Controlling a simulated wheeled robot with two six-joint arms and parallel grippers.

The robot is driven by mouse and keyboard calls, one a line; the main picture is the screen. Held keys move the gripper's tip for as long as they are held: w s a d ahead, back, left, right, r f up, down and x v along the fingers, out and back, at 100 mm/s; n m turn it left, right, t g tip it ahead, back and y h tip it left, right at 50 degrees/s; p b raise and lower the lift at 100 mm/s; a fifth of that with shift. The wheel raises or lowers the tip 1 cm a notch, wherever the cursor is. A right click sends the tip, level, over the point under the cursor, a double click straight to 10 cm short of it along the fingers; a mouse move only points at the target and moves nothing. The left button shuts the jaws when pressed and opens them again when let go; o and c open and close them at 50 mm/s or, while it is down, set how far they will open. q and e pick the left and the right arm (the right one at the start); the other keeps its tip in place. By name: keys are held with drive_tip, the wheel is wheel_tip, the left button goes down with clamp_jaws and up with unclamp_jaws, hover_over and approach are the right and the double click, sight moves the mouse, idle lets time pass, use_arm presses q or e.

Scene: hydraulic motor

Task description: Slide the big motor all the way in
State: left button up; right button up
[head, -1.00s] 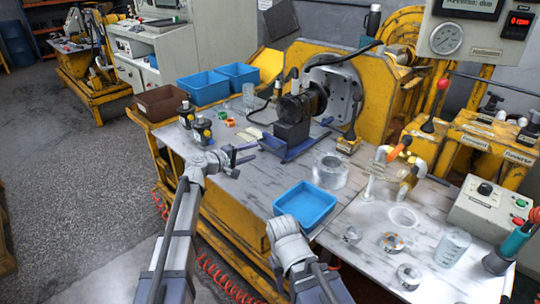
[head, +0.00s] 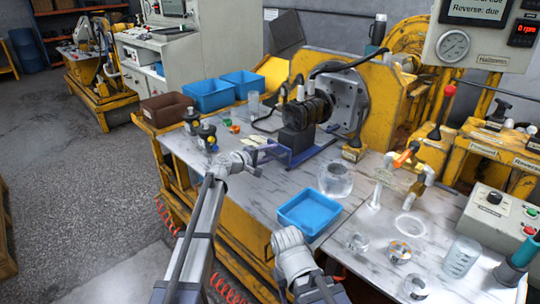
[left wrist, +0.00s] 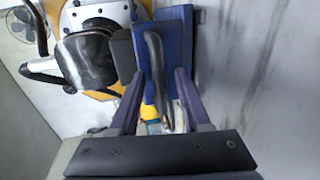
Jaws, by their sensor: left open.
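The big motor (head: 314,108) is a dark cylinder with hoses, sitting on a blue sled (head: 305,152) on the bench. It faces the grey round-holed mounting plate (head: 347,102) on the yellow stand; whether they touch is hidden. My left gripper (head: 268,156) is at the sled's near left end. In the left wrist view its open purple fingers (left wrist: 158,76) stand on either side of a dark upright handle (left wrist: 154,62) on the blue sled (left wrist: 178,45), with gaps visible. The motor (left wrist: 85,62) shows at upper left there. My right arm shows at the bottom, its gripper out of sight.
Blue bins (head: 207,95) and small dark bottles (head: 207,135) are at the left. A lever with a red knob (head: 449,91) stands at the right. Bare bench lies in front of the sled.

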use_arm(q)
clamp_jaws()
idle(0.3)
idle(1.1)
